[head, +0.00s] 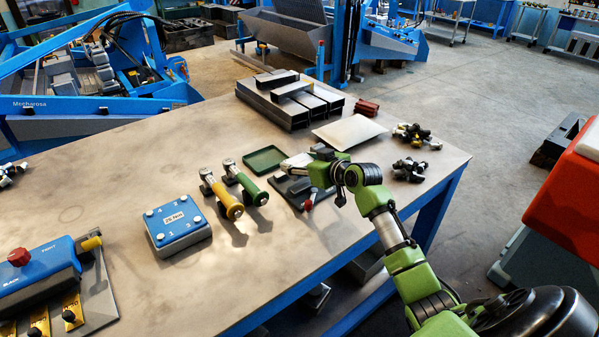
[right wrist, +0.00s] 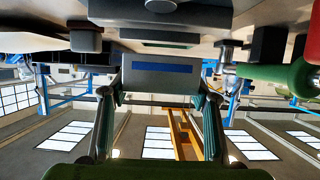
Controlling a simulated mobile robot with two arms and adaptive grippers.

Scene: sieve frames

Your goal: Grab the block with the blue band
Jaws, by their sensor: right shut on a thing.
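The block with the blue band (right wrist: 162,72) is grey, with a blue strip across the face toward the camera in the right wrist view. It sits between the two fingers of my right gripper (right wrist: 162,88), which is shut on it. In the head view my right gripper (head: 303,163) is over the far right part of the table, by a dark plate (head: 291,187). The block is hard to make out there, mostly hidden by the gripper. I cannot tell whether it touches the surface. My left gripper is not in view.
A dark green tray (head: 264,160) lies just left of my right gripper. Yellow (head: 229,203) and green (head: 253,189) handled tools stand nearer. A pale panel (head: 349,132) and grey channels (head: 287,108) lie behind. Dark knobs (head: 409,169) lie to the right, near the table edge.

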